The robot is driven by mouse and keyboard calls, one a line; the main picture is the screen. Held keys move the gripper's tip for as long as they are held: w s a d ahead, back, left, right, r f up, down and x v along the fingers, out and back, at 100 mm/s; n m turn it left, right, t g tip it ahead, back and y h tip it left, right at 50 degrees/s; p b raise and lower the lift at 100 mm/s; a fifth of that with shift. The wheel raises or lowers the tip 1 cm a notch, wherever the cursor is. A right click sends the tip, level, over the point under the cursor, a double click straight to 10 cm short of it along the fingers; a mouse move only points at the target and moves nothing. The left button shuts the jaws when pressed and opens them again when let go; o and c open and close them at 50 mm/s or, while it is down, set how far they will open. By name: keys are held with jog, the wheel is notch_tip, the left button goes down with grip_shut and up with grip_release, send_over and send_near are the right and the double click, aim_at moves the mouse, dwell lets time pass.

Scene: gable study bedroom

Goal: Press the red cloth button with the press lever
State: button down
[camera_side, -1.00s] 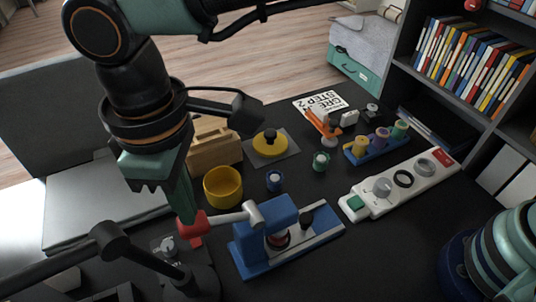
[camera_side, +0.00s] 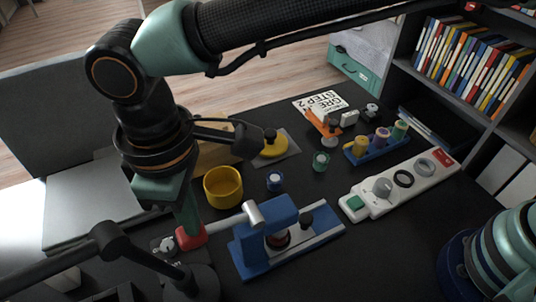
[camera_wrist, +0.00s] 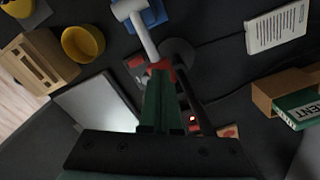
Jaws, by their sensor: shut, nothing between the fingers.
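The blue press (camera_side: 285,240) stands on the dark desk. Its grey lever (camera_side: 228,224) reaches left from the press head to a red end grip (camera_side: 192,238). A small dark-red piece, seemingly the red cloth button (camera_side: 278,240), sits under the press head, partly hidden. My gripper (camera_side: 189,227) points down with its green fingers shut and empty. The fingertips appear to touch the red grip from above. In the wrist view the shut fingers (camera_wrist: 160,75) cover most of the red grip, and the lever (camera_wrist: 140,30) runs away from it; the button cannot be made out there.
A yellow bowl (camera_side: 222,187) stands behind the lever. A dark jointed stand (camera_side: 165,268) is close in front of my gripper. A white panel with knobs (camera_side: 400,185) lies to the right.

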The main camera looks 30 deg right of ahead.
jog(key=shift+s+d+f, duration=0.1)
jog(key=shift+d+f, duration=0.05)
jog(key=shift+f, duration=0.45)
jog(key=shift+r, duration=0.15)
notch_tip(320, 180, up, 9)
dwell(1.0)
